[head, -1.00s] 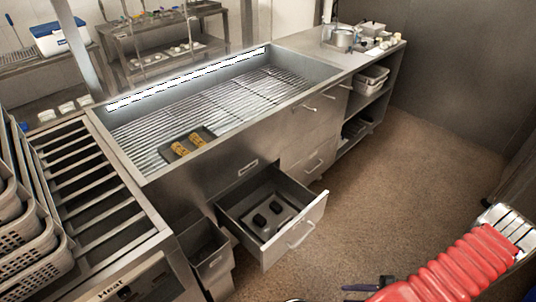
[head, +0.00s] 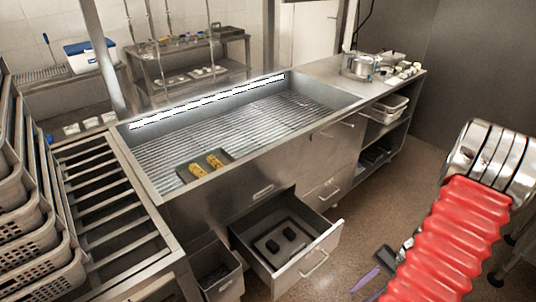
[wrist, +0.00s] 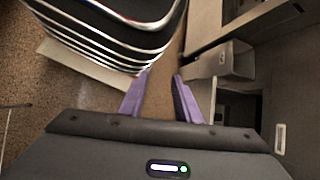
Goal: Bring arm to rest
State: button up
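My arm, in a ribbed red sleeve with a chrome-ringed joint, stands at the right of the head view. My gripper (wrist: 163,92) shows in the wrist view with two purple fingers set apart, and nothing is visible between them but brown floor.
The open drawer juts out from the steel counter (head: 225,190), with dark items inside. A tray (head: 188,176) with yellow-brown pieces lies on the grill. Perforated baskets (head: 35,245) are stacked at the left. The brown floor (head: 400,210) right of the counter is clear.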

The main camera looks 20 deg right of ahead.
jog(key=w+a+r+n+t+h, duration=0.1)
jog(key=w+a+r+n+h, duration=0.35)
jog(key=a+r, duration=0.6)
jog(key=w+a+r+n+h, duration=0.45)
jog(key=a+r, duration=0.25)
jog(key=r, duration=0.7)
jog(key=a+r+n+t+y, duration=0.1)
jog(key=a+r+n+t, duration=0.2)
jog(key=a+r, duration=0.5)
jog(key=shift+s+a+n+t+y, duration=0.3)
jog(key=shift+a+n, duration=0.6)
jog(key=shift+a, duration=0.35)
